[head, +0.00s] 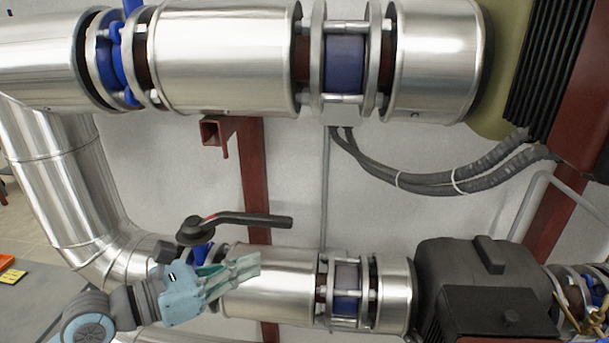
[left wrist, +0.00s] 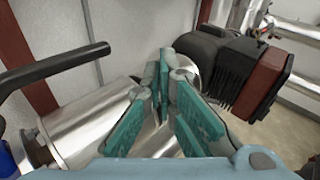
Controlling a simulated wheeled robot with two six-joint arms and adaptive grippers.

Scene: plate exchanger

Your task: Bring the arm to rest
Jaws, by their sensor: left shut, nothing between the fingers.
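My left gripper (head: 240,273) is shut and empty in the head view, in front of the lower silver pipe (head: 280,300). Its teal fingers point right, just below the black lever handle (head: 240,218). In the left wrist view the gripper's fingers (left wrist: 165,95) show in the middle, with the lever handle (left wrist: 60,66) at the left, apart from them. My right gripper is in neither view.
A thick upper silver pipe (head: 220,55) with blue flanges crosses the top. A dark pump (head: 480,285) stands at the lower right, also seen in the left wrist view (left wrist: 225,65). Black hoses (head: 430,180) hang at the right. A red post (head: 252,170) stands behind.

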